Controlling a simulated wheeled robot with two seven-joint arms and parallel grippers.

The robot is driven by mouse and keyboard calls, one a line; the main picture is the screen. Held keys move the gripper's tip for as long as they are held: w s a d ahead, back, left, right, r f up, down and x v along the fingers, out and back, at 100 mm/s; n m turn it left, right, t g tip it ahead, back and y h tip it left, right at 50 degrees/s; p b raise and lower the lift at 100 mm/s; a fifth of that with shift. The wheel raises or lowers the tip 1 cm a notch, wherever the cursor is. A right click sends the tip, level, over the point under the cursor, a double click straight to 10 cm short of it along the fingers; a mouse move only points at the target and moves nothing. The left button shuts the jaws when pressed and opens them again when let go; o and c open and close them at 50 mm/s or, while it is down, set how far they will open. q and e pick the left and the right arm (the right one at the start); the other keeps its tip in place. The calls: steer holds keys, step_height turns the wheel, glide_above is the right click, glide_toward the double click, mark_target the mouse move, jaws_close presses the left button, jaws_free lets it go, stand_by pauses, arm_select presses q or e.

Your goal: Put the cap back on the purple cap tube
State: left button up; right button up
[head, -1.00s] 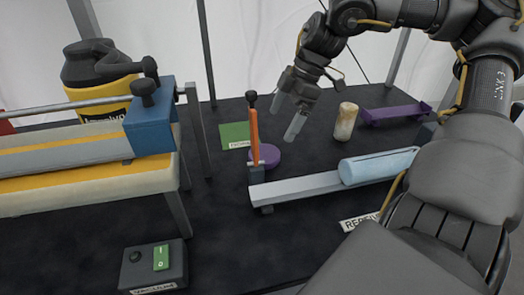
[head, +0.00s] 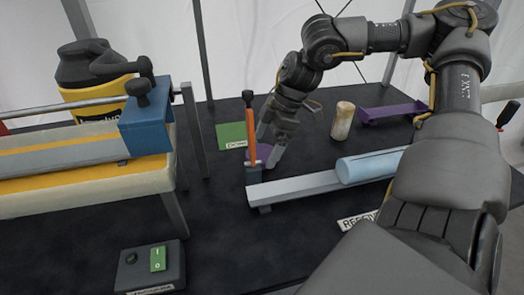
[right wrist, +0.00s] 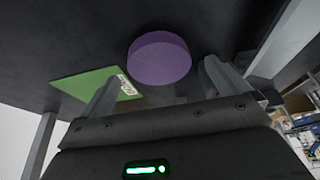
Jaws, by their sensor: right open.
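A round purple cap (head: 264,151) lies on the black table, partly hidden by my right gripper in the head view. It shows whole as a purple disc in the right wrist view (right wrist: 160,60). My right gripper (head: 268,150) is open and low over the table at the cap. In the right wrist view its two fingers (right wrist: 164,75) spread to either side of the cap's near edge, with nothing visibly gripped. A pale blue tube (head: 368,167) lies on a grey rail (head: 305,186); no purple cap shows on it. My left gripper is not in view.
An orange-handled upright tool (head: 250,133) stands at the rail's left end, close to my right gripper. A green card (head: 231,135) lies behind. A beige cylinder (head: 342,120) and a purple tray (head: 390,113) are to the right. A blue-ended bench (head: 147,125) stands left.

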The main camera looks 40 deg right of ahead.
steer(key=shift+w+a+f, duration=0.1)
steer(key=shift+a+f, duration=0.05)
steer(key=shift+f, duration=0.5)
steer(key=shift+a+f, duration=0.15)
steer(key=shift+f, duration=0.1)
steer(key=shift+c, duration=0.6)
steer(key=c, duration=1)
